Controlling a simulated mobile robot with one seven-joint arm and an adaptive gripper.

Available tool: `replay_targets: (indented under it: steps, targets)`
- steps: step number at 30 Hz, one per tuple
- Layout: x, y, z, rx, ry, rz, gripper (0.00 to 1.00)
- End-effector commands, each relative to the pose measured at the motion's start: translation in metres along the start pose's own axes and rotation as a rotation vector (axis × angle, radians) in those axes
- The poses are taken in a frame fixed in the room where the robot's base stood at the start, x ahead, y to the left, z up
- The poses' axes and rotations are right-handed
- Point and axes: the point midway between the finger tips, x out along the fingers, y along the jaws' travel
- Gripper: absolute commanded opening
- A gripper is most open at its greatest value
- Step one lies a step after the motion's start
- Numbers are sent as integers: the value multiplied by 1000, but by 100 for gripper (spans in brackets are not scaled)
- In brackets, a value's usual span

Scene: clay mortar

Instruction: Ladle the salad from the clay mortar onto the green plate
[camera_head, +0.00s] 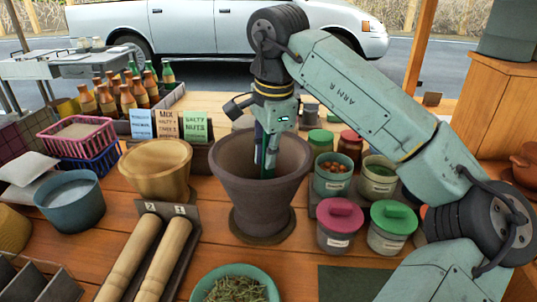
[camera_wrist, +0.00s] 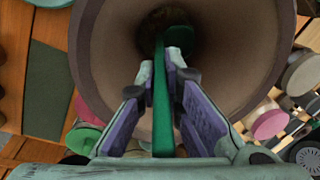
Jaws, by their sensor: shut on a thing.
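The clay mortar (camera_head: 262,205) is a large brown pot standing upright on the wooden counter. My gripper (camera_head: 268,150) points down into its mouth. In the wrist view my gripper (camera_wrist: 165,75) is shut on a green handle (camera_wrist: 163,115), likely the ladle's, which runs down into the mortar (camera_wrist: 90,60). What lies at the bottom is too dark to tell. The green plate (camera_head: 208,276) stands at the front, left of the mortar, with green shredded salad (camera_head: 236,290) on it.
A wooden bowl (camera_head: 155,170) and two wooden rollers (camera_head: 150,255) are left of the mortar. Several lidded jars (camera_head: 340,225) stand close on its right. Paper cards (camera_head: 167,124) and bottles (camera_head: 128,95) are behind left. A dark green mat (camera_head: 345,283) lies at front right.

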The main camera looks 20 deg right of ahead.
Motion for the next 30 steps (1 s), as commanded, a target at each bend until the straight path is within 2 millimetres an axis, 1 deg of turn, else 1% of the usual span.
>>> replay_targets:
  steps: [1,3,24,30]
  targets:
    - [-13,-2,0,0,0,-1,0]
    - [-22,-4,0,0,0,-1,0]
    - [-105,-17,0,-1,0,-2,0]
    - [-124,-20,0,-1,1,-1,0]
